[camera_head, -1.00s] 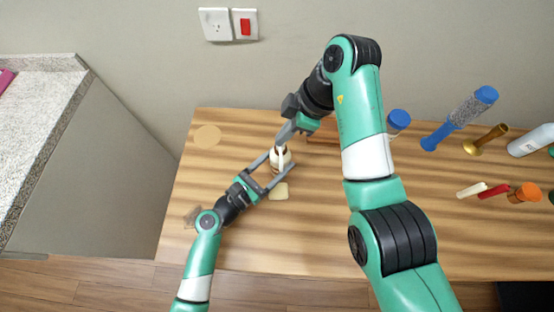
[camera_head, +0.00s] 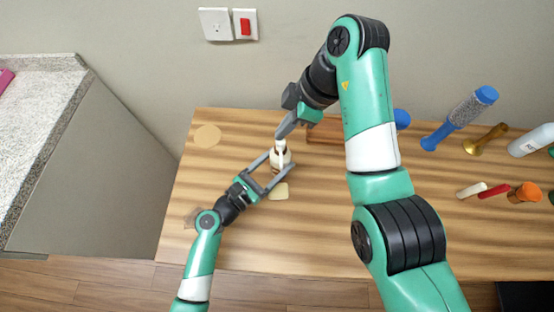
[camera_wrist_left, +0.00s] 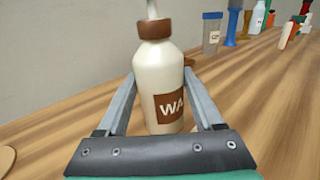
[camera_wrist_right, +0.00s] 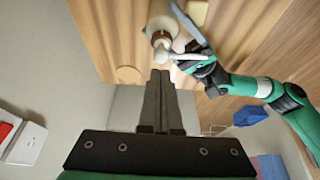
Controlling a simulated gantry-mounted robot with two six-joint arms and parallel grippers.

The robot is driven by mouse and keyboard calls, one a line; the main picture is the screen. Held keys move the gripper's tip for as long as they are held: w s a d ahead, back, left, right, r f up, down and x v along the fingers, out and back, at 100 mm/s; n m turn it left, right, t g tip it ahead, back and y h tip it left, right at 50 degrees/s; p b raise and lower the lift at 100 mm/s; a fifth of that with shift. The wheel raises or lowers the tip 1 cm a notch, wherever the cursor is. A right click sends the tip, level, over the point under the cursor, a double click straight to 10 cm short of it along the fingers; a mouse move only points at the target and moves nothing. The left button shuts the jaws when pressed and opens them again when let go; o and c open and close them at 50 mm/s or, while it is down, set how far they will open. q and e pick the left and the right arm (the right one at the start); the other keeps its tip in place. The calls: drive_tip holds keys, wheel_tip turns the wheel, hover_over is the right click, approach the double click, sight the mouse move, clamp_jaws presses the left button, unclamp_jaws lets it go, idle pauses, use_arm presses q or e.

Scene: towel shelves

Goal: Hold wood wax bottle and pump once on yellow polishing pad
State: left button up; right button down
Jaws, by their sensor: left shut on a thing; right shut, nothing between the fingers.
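The cream wood wax bottle (camera_head: 278,163) with a brown collar and white pump top stands upright on the table. Its label partly reads "WA" in the left wrist view (camera_wrist_left: 156,85). My left gripper (camera_head: 281,160) is shut around the bottle's body, a finger on each side. The pale yellow polishing pad (camera_head: 279,191) lies flat in front of the bottle; it also shows at the top of the right wrist view (camera_wrist_right: 197,12). My right gripper (camera_head: 280,134) is shut and empty, its tips close to the pump top. Whether they touch it is unclear.
A flat round tan disc (camera_head: 207,136) lies on the wooden table at the back left. Blue-capped containers, a brass-coloured item (camera_head: 487,138), an orange-capped item (camera_head: 525,193) and others stand or lie on the right. The table's front middle is clear.

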wheel_tip(320, 180, up, 6)
drive_tip(key=shift+f, duration=0.15)
idle(2.0)
use_arm(q)
drive_tip(key=o, duration=1.6)
drive_tip(key=shift+a, duration=0.1)
drive_tip(key=v, duration=1.2)
